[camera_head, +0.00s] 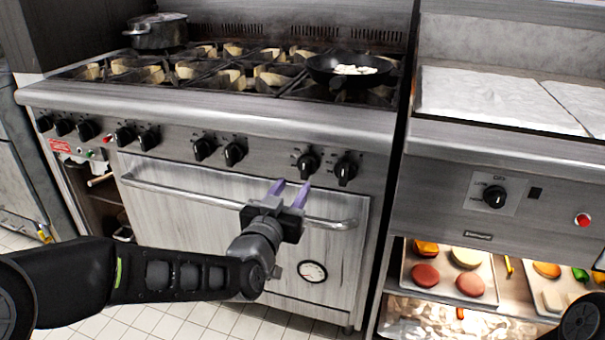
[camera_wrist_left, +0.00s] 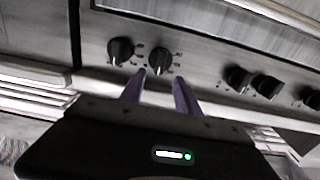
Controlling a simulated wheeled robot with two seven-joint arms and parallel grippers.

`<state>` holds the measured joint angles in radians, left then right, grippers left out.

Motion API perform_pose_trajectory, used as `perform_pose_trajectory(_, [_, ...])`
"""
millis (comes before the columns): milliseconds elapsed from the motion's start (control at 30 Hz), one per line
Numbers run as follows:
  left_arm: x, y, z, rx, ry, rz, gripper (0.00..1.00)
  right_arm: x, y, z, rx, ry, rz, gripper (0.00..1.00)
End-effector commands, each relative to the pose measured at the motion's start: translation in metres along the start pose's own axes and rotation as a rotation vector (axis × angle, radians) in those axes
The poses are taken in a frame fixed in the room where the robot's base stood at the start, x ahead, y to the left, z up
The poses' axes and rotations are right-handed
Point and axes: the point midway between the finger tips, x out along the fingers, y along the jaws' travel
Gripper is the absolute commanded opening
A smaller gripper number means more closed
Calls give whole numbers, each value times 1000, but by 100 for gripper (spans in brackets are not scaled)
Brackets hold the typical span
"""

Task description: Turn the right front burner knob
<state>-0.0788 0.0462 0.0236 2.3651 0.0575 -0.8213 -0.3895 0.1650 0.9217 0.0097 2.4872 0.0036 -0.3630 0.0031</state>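The range's front panel carries a row of black knobs. The two at its right end are the rightmost knob (camera_head: 345,171) and the knob just left of it (camera_head: 307,163). My left gripper (camera_head: 291,184) is open and empty, with its purple fingers pointing at the panel just below and left of that second knob. The left wrist view shows the row reversed: the second knob (camera_wrist_left: 160,60) lies just beyond the gap between the fingertips (camera_wrist_left: 159,74), and the rightmost knob (camera_wrist_left: 120,51) is to its left. No contact is visible. My right gripper is not in view.
The oven door handle (camera_head: 165,188) runs below the knobs. A frying pan (camera_head: 328,76) with white pieces and a pot (camera_head: 157,31) stand on the range top. A griddle unit with its own knob (camera_head: 495,196) stands at right, above food trays (camera_head: 447,297).

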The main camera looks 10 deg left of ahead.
Motion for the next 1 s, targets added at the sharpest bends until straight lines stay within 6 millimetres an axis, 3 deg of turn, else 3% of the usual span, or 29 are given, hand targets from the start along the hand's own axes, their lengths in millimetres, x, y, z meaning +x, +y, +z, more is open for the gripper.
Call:
perform_pose_trajectory(500, [68, 1, 2, -1, -2, 2, 39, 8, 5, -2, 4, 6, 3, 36])
perform_pose_trajectory(867, [74, 1, 1, 0, -2, 2, 39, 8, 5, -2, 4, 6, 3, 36])
perform_pose_trajectory(1000, [74, 1, 1, 0, -2, 2, 28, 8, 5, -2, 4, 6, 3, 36])
